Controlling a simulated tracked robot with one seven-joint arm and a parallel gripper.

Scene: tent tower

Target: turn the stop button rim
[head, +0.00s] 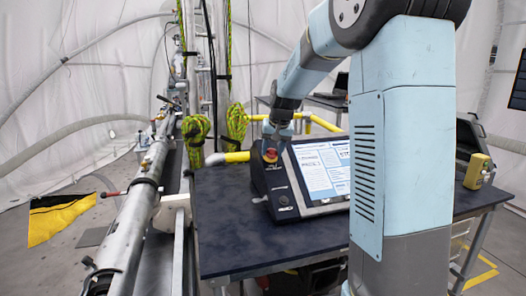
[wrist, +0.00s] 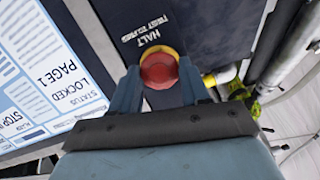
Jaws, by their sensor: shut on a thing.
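The stop button (wrist: 158,71) is a red knob with a yellow rim (wrist: 160,50), set on a dark control console (wrist: 195,22) beside the words "HALT". In the wrist view my gripper (wrist: 158,82) has one finger on each side of the button and is shut on its rim. In the head view the red button (head: 270,155) shows at the top left of the console, with my gripper (head: 274,139) reaching down onto it from above. The finger contact is partly hidden in both views.
The console's lit screen (head: 323,167) is beside the button. The console stands on a dark table (head: 225,215). A yellow handheld box (head: 477,171) is at the table's right. Metal pipes (head: 140,205) and yellow-green ropes (head: 195,135) are at the left. The table's front left is clear.

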